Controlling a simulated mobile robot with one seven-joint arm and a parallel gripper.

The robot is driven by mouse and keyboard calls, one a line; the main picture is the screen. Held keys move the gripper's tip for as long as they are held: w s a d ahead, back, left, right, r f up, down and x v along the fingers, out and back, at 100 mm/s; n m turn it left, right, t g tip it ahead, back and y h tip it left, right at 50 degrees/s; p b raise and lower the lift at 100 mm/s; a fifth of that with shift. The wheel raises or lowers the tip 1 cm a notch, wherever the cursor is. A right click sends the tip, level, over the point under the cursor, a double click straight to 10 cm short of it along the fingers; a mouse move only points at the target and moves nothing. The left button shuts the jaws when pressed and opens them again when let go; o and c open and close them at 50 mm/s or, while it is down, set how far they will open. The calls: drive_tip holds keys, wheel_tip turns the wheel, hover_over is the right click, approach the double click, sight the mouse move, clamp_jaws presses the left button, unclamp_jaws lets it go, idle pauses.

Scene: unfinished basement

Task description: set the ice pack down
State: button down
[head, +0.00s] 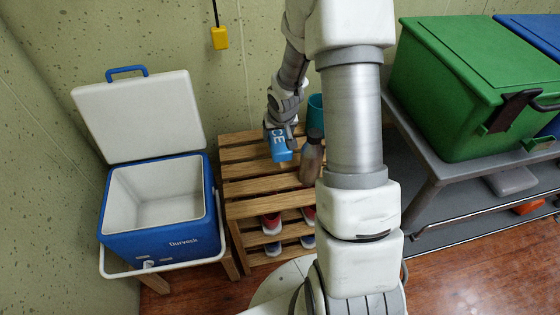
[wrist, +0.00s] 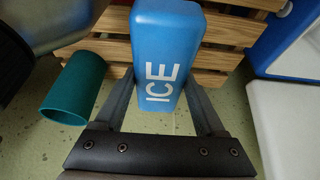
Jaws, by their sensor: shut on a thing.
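The ice pack (wrist: 165,50) is a blue block with white ICE lettering. In the wrist view it sits between the two fingers of my gripper (wrist: 163,95), which is shut on it. In the head view the ice pack (head: 280,146) hangs from my gripper (head: 277,130) over the slatted wooden rack (head: 240,163). I cannot tell whether its lower end touches the slats. An open blue cooler (head: 160,240) with a white inside stands left of the rack, its lid (head: 140,118) tipped back, and it looks empty.
A teal cup (wrist: 75,88) and a grey-brown bottle (head: 312,157) stand on the rack close to the ice pack. Shoes (head: 271,223) are on the lower shelf. A green bin (head: 470,80) sits on a grey bench at right. The rack's left slats are clear.

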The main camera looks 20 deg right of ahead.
wheel_tip(320, 180, down, 9)
drive_tip(key=b, duration=0.3)
drive_tip(key=shift+r+b, duration=0.1)
drive_tip(key=shift+b, duration=0.2)
drive_tip(key=shift+c, duration=2.1)
unclamp_jaws()
drive_tip(key=shift+f, duration=0.25)
drive_tip(key=o, duration=0.4)
drive_tip(key=shift+r, duration=0.1)
